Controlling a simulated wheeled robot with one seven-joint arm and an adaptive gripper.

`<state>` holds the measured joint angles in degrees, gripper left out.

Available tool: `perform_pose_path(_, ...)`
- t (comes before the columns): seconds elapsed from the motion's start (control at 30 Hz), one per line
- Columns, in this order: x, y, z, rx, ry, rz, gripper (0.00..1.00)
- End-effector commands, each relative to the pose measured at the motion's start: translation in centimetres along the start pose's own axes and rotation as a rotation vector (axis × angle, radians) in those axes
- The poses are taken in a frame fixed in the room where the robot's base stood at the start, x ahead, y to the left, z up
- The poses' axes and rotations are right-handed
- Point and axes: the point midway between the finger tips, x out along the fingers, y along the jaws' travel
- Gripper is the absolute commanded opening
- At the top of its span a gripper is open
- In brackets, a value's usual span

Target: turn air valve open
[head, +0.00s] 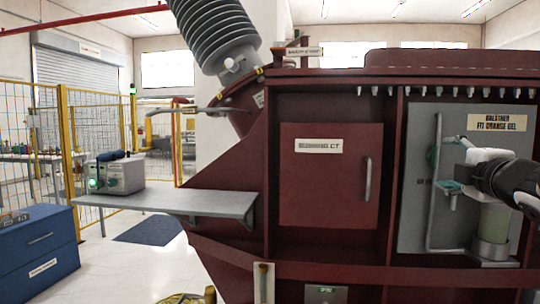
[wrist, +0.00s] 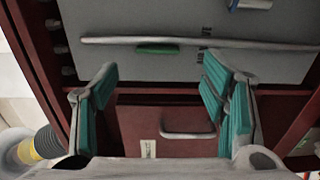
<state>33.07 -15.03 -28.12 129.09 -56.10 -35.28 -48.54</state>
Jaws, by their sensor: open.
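A small green handle (wrist: 157,49) lies along a thin grey pipe (wrist: 240,43) on a grey panel (wrist: 185,70). I take it for the air valve's handle. In the head view the green handle (head: 432,155) sits on the upright pipe (head: 436,205) at the panel's left side. My gripper (wrist: 163,82) is open, with teal pads on both sides and nothing between them. In the head view my gripper (head: 454,164) is just right of the pipe and handle, apparently apart from them. My arm and gripper hide part of the panel.
A glass cylinder (head: 493,222) in a metal holder stands below my gripper. A dark red door (head: 322,180) with a handle (head: 368,180) is left of the panel. A grey shelf (head: 180,201) sticks out further left, with a grey box (head: 117,174) on it.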

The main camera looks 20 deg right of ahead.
Motion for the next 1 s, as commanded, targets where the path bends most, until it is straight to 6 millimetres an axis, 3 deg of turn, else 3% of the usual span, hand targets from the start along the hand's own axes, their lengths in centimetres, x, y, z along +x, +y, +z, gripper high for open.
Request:
perform_pose_path(0.1,-2.2,0.0,-0.1,0.001,0.001,0.003,0.67)
perform_pose_path(0.33,-4.6,0.0,-0.1,0.0,0.001,0.0,0.67)
perform_pose_path(0.8,-5.1,-0.1,-0.1,0.004,0.001,-0.003,0.67)
perform_pose_path(1.0,-5.0,-0.3,-2.0,0.148,-0.029,-0.057,0.67)
